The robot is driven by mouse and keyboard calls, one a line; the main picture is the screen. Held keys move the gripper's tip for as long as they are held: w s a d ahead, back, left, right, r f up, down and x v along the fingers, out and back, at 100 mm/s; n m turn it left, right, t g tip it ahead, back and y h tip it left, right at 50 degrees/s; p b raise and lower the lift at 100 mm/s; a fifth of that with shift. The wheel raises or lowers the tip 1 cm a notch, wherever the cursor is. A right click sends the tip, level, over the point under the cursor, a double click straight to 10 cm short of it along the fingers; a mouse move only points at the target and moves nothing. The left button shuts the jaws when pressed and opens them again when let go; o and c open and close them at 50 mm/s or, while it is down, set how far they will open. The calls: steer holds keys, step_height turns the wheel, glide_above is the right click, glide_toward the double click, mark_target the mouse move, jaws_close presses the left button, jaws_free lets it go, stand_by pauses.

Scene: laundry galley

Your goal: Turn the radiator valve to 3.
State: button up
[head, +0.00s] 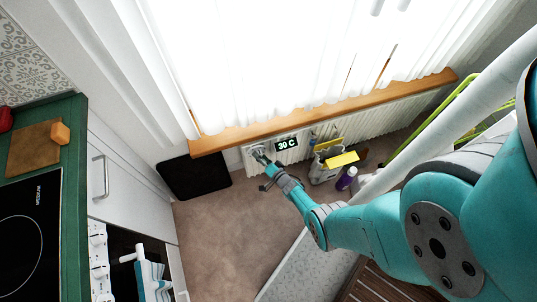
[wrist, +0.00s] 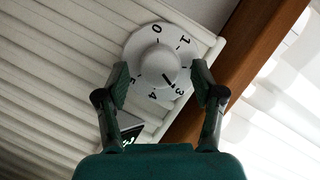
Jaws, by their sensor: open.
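The radiator valve (wrist: 150,62) is a white round dial with black numbers and a raised central knob, at the upper middle of the wrist view. A dark mark on the knob points to the lower right, at or close to the 3. My gripper (wrist: 160,78) is open, with one finger on each side of the dial; I cannot tell whether the fingers touch it. In the head view my gripper (head: 263,160) is at the left end of the white radiator (head: 372,121), largely covering the valve.
A display (head: 287,144) reading 30 C is on the radiator right of the valve. A wooden sill (head: 330,108) runs above it. A caddy (head: 322,168) with a yellow item and a purple bottle (head: 347,178) stand to the right. A black panel (head: 196,176) is at left.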

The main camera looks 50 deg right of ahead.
steer(key=v, duration=1.1)
steer(key=shift+s+a, duration=0.15)
steer(key=shift+s, duration=0.1)
steer(key=shift+r, duration=0.15)
steer(key=s+a+r+n, duration=0.7)
steer(key=s+a+r, duration=0.4)
steer(key=a+r, duration=0.4)
steer(key=s+a+r+n+y, duration=0.1)
steer(key=s+r+n, duration=0.1)
steer(key=r, duration=0.7)
steer(key=s+a+r+n+y, duration=0.1)
steer(key=s+a+r+n, duration=0.1)
steer(key=r, duration=0.7)
steer(key=s+a+r+n+y, duration=0.1)
steer(key=s+r+n, duration=0.3)
steer(key=r, duration=0.5)
steer(key=shift+s+a+r+g+y, duration=0.15)
steer(key=shift+s+r+g+y, duration=0.2)
steer(key=shift+s, duration=0.45)
steer(key=shift+f, duration=0.1)
